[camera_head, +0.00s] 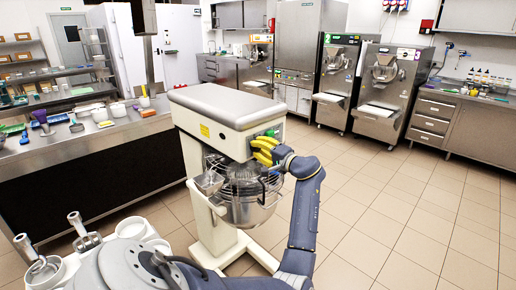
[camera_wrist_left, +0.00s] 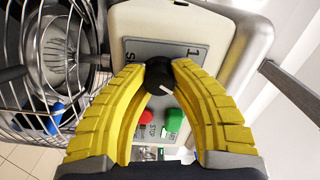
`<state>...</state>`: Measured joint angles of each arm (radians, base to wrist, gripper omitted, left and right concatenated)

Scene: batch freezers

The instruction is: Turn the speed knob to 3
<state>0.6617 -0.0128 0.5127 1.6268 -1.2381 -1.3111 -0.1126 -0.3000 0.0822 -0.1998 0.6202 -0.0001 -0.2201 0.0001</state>
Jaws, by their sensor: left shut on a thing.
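The planetary mixer (camera_head: 228,106) stands in the middle of the head view, with a bowl (camera_head: 246,205) behind a wire guard. Its control panel faces my left gripper. In the left wrist view the black speed knob (camera_wrist_left: 159,73) sits on the grey panel (camera_wrist_left: 187,53), with a white pointer mark on its lower edge. A "1" shows up and right of the knob; a 3 cannot be made out. My left gripper (camera_head: 264,151) has yellow fingers, and in the wrist view its fingertips (camera_wrist_left: 159,67) are shut on the knob from both sides. My right gripper is not in view.
A green button (camera_wrist_left: 174,120) and a red stop button (camera_wrist_left: 145,118) lie between the fingers, below the knob. The wire guard (camera_wrist_left: 50,70) is close on the left. A steel counter (camera_head: 95,135) stands left of the mixer. Open tiled floor (camera_head: 370,210) lies to the right.

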